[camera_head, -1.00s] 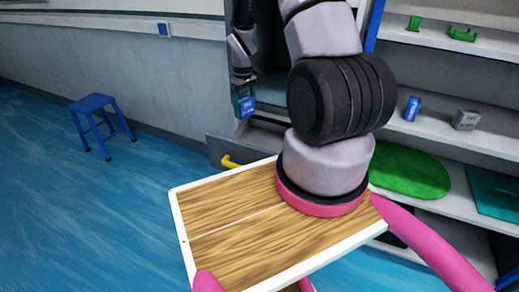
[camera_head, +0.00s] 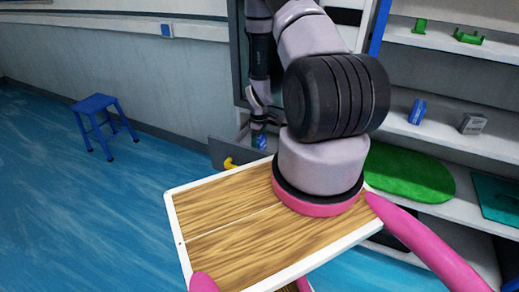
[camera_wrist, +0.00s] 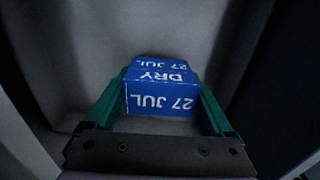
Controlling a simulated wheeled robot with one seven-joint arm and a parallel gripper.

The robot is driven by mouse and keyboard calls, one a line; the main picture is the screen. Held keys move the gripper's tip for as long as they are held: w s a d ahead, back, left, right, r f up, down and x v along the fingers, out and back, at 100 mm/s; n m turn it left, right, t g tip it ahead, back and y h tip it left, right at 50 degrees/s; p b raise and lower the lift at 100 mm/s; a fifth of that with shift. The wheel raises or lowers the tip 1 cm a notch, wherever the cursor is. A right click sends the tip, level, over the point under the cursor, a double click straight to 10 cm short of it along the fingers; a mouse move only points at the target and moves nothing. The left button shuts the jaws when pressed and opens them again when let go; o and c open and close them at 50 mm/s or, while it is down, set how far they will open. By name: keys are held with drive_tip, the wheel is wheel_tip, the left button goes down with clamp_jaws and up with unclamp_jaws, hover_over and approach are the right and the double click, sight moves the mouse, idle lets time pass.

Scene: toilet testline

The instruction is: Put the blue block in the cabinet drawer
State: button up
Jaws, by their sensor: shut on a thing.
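The blue block (camera_wrist: 160,88), with white lettering reading "DRY" and "27 JUL", is held between the green fingers of my gripper (camera_wrist: 163,98) in the wrist view. Grey walls surround it there, like the inside of the drawer. In the head view the blue block (camera_head: 260,142) is low at the end of my gripper (camera_head: 259,136), just behind the grey front of the open cabinet drawer (camera_head: 229,152). The drawer front has a yellow handle (camera_head: 231,163). My arm hides much of the drawer, and I cannot tell whether the block touches its bottom.
Shelves at right hold another blue box (camera_head: 417,111), a grey box (camera_head: 473,123) and green parts (camera_head: 467,37). A green mat (camera_head: 408,172) lies on a lower shelf. A blue stool (camera_head: 100,122) stands at left on open floor.

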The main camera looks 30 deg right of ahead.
drive_tip(key=shift+f, duration=1.15)
drive_tip(key=shift+f, duration=0.15)
drive_tip(key=o, duration=1.5)
